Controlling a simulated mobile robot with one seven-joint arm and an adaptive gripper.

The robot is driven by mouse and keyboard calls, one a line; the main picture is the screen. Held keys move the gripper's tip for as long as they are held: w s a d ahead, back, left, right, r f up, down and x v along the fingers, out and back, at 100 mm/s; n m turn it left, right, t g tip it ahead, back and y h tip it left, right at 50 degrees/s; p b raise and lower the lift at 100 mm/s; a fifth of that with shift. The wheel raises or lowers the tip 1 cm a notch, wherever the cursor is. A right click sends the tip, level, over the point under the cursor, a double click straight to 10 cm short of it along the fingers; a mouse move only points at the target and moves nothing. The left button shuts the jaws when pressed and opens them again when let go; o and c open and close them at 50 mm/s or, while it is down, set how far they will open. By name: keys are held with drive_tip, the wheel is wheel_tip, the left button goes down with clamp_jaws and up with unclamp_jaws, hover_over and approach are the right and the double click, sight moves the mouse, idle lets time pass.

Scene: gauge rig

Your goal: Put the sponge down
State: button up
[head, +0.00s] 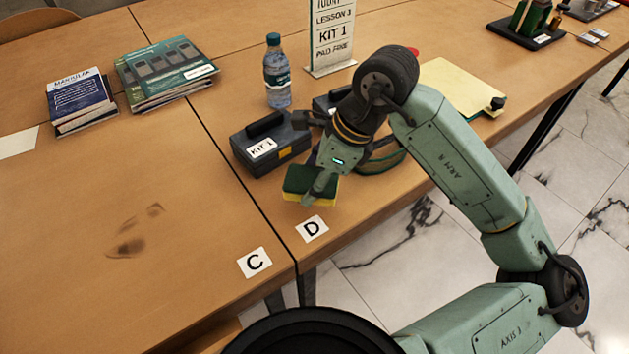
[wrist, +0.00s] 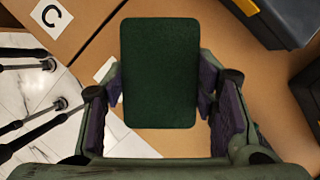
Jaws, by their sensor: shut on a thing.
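The sponge (head: 311,184) has a dark green top and a yellow underside. It shows near the front edge of the table (head: 171,291), just behind the D label. My gripper (head: 322,183) is shut on the sponge from above. In the wrist view the sponge (wrist: 160,73) shows its dark green face, with the fingers (wrist: 161,95) at its two sides. I cannot tell whether the sponge touches the table or is held just above it.
The KIT 1 case (head: 270,143) stands right behind the sponge, with a bottle (head: 277,75) beyond it. The C label (head: 255,262) and D label (head: 312,229) lie near the front edge. A brown smudge (head: 134,234) marks the left tabletop, which is otherwise clear around it.

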drive_tip(key=f, duration=0.1)
drive_tip(key=f+p, duration=0.1)
drive_tip(key=f, duration=0.1)
drive_tip(key=shift+w+f, duration=0.2)
drive_tip(key=shift+w, duration=0.2)
drive_tip(key=shift+f, duration=0.1)
drive_tip(key=shift+f+b, duration=0.35)
drive_tip(key=shift+b, duration=0.25)
drive_tip(key=o, duration=1)
